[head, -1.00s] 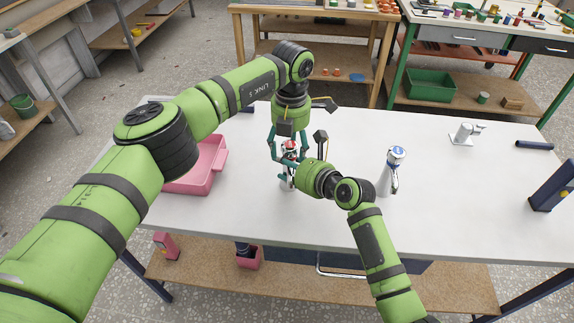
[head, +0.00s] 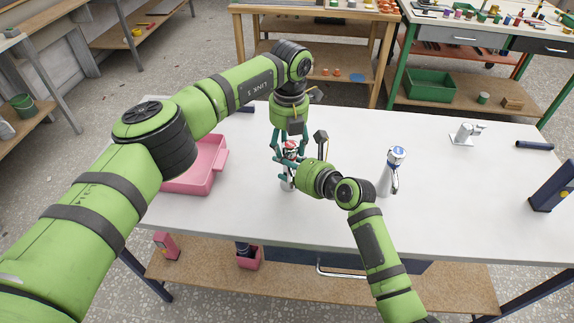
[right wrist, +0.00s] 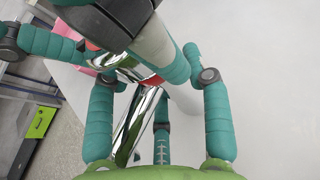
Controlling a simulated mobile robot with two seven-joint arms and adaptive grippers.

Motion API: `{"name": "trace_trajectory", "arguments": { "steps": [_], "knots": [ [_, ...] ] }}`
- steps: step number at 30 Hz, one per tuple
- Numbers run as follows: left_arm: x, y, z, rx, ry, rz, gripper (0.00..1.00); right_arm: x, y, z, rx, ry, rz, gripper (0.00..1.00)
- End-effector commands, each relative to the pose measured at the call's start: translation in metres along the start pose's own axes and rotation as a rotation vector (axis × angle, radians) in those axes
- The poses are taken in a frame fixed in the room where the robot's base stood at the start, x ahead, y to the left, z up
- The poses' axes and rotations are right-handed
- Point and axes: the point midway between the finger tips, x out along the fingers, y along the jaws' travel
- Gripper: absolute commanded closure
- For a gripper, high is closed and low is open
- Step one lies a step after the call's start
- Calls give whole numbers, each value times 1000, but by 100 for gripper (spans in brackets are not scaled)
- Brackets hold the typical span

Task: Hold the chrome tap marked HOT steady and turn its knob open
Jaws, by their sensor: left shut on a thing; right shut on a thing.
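The chrome tap with red marking (head: 290,184) stands upright on the white table, mostly covered by my grippers. Its red-topped knob (head: 290,146) shows between the fingers of my left gripper (head: 289,152), which comes down from above and is shut on it. My right gripper (head: 284,172) comes in from the right, lower down, and is shut on the tap's body. In the right wrist view the chrome body (right wrist: 128,128) and a red ring (right wrist: 153,80) show, with left gripper fingers crossing above. The HOT lettering cannot be read.
A pink tray (head: 200,170) lies left. A dark blue block-like stand (head: 555,187) is at the right edge.

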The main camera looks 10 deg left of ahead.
Motion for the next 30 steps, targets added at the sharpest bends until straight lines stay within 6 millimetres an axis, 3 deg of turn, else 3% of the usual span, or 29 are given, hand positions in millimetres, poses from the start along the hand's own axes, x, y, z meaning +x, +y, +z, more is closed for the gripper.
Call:
{"name": "trace_trajectory", "arguments": {
  "steps": [1,11,19,20,30],
  "knots": [
    [6,-10,-6,-66,18,-17,66,2,2,-9,11,16,5,90],
    [6,-13,-5,-479,19,-18,61,2,4,-8,8,14,9,89],
    [6,-14,-5,-506,18,-19,61,3,6,-6,5,12,12,89],
    [6,-14,-5,-505,18,-19,37,3,6,-6,4,12,12,89],
    [3,-14,-4,-503,16,-21,37,3,7,-5,6,11,13,89]
  ]
}}
